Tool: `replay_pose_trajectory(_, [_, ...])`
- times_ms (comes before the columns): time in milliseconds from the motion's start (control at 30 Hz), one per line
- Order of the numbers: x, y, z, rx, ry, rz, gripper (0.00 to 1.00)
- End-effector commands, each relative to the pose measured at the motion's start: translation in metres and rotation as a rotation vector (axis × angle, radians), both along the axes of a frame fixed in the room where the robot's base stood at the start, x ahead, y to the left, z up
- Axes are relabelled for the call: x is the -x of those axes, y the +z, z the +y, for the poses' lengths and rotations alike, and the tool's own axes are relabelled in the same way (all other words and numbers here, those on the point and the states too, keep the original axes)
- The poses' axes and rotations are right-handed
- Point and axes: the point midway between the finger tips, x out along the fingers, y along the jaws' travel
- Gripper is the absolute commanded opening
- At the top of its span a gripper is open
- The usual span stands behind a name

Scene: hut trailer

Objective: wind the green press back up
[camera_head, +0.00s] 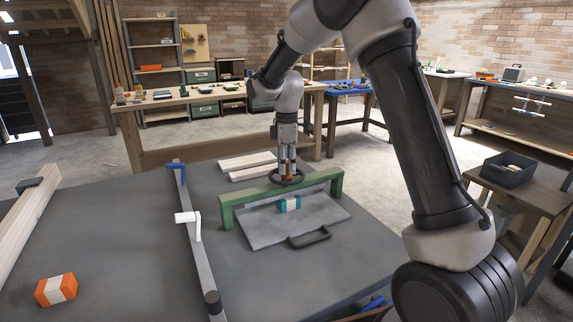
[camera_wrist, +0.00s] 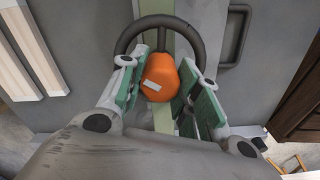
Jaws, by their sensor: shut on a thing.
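The green press (camera_head: 268,192) stands on the dark table as a low green frame with a crossbar. Its black handwheel (camera_head: 277,182) lies on top of the crossbar and shows as a ring in the wrist view (camera_wrist: 198,45). An orange knob (camera_wrist: 160,73) with a pale label stands on the wheel. My gripper (camera_head: 287,165) reaches down from above and is shut on the orange knob, with a green pad on either side. A teal and white block (camera_head: 289,203) sits below the crossbar on a grey plate (camera_head: 262,232). I cannot tell whether the press touches it.
A black handle (camera_head: 309,237) is on the plate's front edge. A grey rail with a blue clamp (camera_head: 176,166) and a white lever (camera_head: 189,220) lies left. An orange and white block (camera_head: 56,289) is at front left. Pale planks (camera_head: 247,161) lie behind the press.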

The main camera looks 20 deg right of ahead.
Motion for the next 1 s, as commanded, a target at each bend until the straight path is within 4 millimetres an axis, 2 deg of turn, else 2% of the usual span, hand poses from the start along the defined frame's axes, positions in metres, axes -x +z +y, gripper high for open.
replay_pose_trajectory(400, [-0.0005,0.0006,0.0000,0.000,0.223,-0.002,0.09])
replay_pose_trajectory(1000, [-0.0007,0.0008,0.0000,0.000,0.267,-0.002,0.09])
